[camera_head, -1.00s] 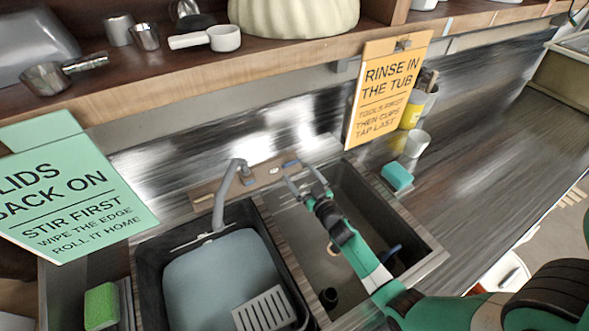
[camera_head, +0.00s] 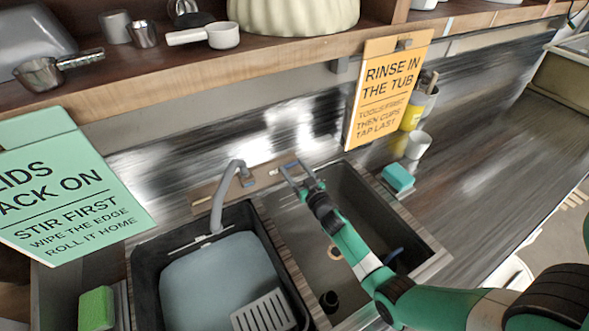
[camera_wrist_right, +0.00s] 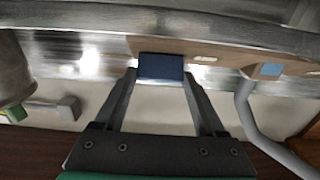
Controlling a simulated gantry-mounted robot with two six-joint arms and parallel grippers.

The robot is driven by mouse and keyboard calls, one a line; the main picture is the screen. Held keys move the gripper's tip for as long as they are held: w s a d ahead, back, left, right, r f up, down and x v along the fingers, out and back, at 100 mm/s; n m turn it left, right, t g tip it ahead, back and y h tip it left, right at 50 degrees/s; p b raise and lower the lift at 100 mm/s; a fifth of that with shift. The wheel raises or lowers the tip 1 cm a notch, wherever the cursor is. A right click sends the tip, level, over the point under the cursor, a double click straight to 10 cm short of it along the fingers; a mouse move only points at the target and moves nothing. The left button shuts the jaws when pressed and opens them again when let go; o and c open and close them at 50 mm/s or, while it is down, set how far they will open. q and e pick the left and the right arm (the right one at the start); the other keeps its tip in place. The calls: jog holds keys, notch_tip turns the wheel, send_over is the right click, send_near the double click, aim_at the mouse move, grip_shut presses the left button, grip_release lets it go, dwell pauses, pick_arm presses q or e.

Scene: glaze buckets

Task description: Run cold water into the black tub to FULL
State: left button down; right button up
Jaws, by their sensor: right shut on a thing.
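The black tub (camera_head: 147,262) sits in the left basin, with a flat blue-grey surface (camera_head: 205,275) inside that looks like water. Its bottom edge is cut off. A grey faucet (camera_head: 217,205) curves down over the tub's back part; I cannot make out a stream. My right gripper (camera_head: 291,170) reaches across the right basin to the tap ledge. In the right wrist view its fingers are shut on a dark blue tap handle (camera_wrist_right: 161,67). A lighter blue piece (camera_wrist_right: 270,70) sits on the ledge near the faucet. My left gripper is not in view.
A grey slotted piece (camera_head: 263,312) lies at the tub's front right. The right basin (camera_head: 350,190) is beneath my arm. A teal sponge (camera_head: 398,178) and white cup (camera_head: 418,144) stand right of it. An orange sign (camera_head: 385,90) hangs behind; a green sign (camera_head: 60,195) is at left.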

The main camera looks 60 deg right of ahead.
jog(key=shift+s+d+r+n+t+y+p, duration=0.15)
jog(key=shift+n+t+y+p, duration=0.2)
jog(key=shift+n+y+p, duration=0.9)
jog(key=shift+d+r+n+t+y+p, duration=0.15)
jog(key=shift+n+t+y+p, duration=0.35)
jog(key=shift+p, duration=1.35)
jog(key=shift+n+y, duration=0.25)
jog(key=shift+n, duration=0.5)
jog(key=n+y, duration=0.3)
jog(key=shift+d+f, duration=0.2)
jog(key=shift+f, duration=0.05)
jog(key=shift+d+n+y+b, duration=0.1)
jog(key=shift+n+y+b, duration=0.25)
jog(key=shift+n+y, duration=1.05)
jog(key=shift+n, duration=0.3)
jog(key=o, duration=1.3)
jog(key=shift+s+r, duration=0.1)
